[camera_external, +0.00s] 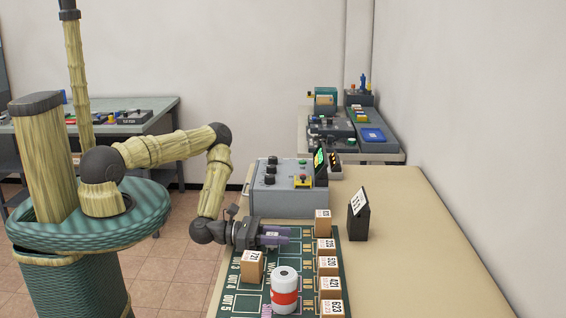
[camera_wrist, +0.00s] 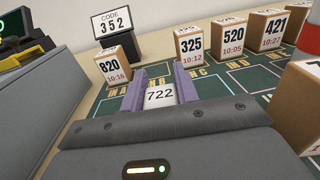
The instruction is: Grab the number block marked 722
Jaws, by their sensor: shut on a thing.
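The block marked 722 (camera_wrist: 159,96) shows in the wrist view between the two purple fingers of my gripper (camera_wrist: 160,78); its white number label faces the camera. My gripper is shut on it. In the outside view my gripper (camera_external: 276,236) is low over the green mat (camera_external: 243,302), and the held block is hidden or too small to make out there. I cannot tell whether the block still touches the mat.
Blocks 820 (camera_wrist: 112,67), 325 (camera_wrist: 189,45), 520 (camera_wrist: 234,34) and 421 (camera_wrist: 268,24) stand ahead. A brown block (camera_external: 251,267) and a red-and-white can (camera_external: 285,290) stand nearby. A grey control box (camera_external: 283,204) and a code sign (camera_external: 358,214) stand behind. The tan tabletop (camera_external: 420,250) at right is clear.

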